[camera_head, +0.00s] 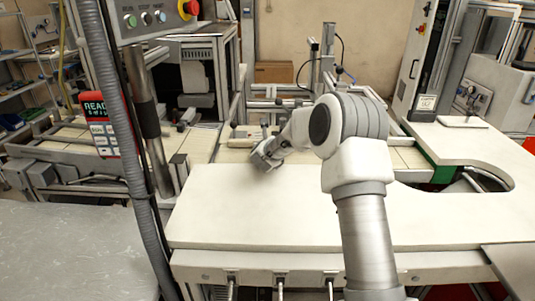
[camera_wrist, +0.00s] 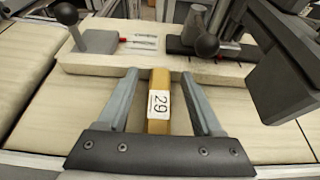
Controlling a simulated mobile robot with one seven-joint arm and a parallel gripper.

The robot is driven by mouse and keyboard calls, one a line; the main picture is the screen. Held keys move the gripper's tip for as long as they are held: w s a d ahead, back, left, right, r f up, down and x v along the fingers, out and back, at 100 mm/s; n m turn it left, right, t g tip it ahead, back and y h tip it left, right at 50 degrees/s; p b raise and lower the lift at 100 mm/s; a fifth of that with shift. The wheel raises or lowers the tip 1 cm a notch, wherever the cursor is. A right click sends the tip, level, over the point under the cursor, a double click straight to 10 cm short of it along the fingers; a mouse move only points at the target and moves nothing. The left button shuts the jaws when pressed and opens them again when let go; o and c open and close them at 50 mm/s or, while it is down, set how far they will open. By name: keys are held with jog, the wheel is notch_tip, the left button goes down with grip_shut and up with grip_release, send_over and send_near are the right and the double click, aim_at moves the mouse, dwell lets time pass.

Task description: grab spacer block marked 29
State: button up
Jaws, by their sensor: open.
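The spacer block (camera_wrist: 159,104) is a narrow yellow-brown bar with a white label reading 29, turned sideways in the wrist view. It lies on a pale slatted surface, its far end close to a pale board. My gripper (camera_wrist: 160,73) is open, with one grey finger on each side of the block and a visible gap to both. Its dark palm bar covers the block's near end. In the head view my gripper (camera_head: 266,155) is at the back edge of the white table, and I cannot make out the block there.
The pale board (camera_wrist: 90,62) carries dark clamps with black ball knobs (camera_wrist: 207,45) just beyond the fingertips. A dark bracket (camera_wrist: 285,75) looms at the right of the wrist view. The white table (camera_head: 250,215) in front is clear. A control panel (camera_head: 150,18) hangs at the left.

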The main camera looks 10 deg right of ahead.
jog(key=shift+w+f, duration=0.1)
jog(key=shift+w, duration=0.1)
grip_shut()
dwell(0.4)
